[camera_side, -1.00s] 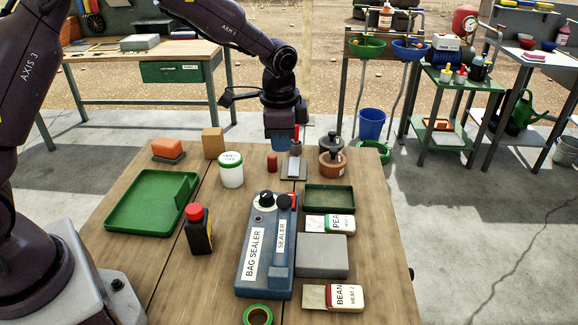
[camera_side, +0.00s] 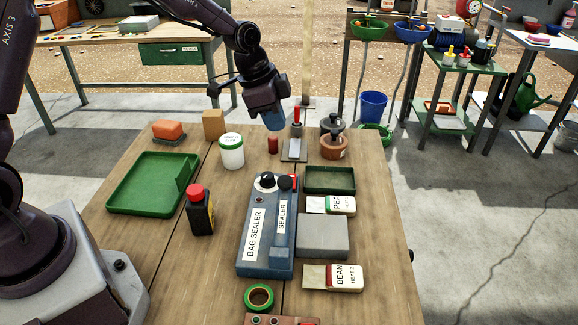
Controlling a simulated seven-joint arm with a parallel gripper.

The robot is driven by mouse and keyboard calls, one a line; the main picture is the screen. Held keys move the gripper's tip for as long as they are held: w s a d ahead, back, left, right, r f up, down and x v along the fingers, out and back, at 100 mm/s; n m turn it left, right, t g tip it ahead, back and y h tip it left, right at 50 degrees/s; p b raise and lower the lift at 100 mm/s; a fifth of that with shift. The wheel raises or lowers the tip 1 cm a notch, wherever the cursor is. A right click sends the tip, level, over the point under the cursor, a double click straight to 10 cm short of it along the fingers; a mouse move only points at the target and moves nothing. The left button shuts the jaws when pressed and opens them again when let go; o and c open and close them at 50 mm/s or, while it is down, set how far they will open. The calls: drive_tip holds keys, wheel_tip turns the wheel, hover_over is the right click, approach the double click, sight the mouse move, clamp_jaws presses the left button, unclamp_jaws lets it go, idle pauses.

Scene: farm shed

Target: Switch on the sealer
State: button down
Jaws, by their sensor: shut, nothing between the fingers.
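The bag sealer (camera_side: 267,232) is a long blue box lying on the wooden bench, with white labels reading BAG SEALER and SEALER. At its far end are a black and white dial (camera_side: 266,181), a black knob (camera_side: 285,183) and a bit of red (camera_side: 294,179) behind the knob. A small dark reddish spot (camera_side: 258,199) sits on its top near the dial. My gripper (camera_side: 274,122) is shut and empty. It hangs tilted above the far side of the bench, beyond the sealer and apart from it.
A white jar (camera_side: 231,152) and black bottle (camera_side: 199,212) are left of the sealer. A green tray (camera_side: 330,180), grey block (camera_side: 322,236) and seed packets (camera_side: 345,277) crowd its right.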

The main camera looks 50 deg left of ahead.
sight(293, 177)
drive_tip(key=x, duration=1.2)
drive_tip(key=shift+s+a+f, duration=0.15)
drive_tip(key=shift+a, duration=0.25)
drive_tip(key=shift+f, duration=0.6)
drive_tip(key=shift+a, duration=0.1)
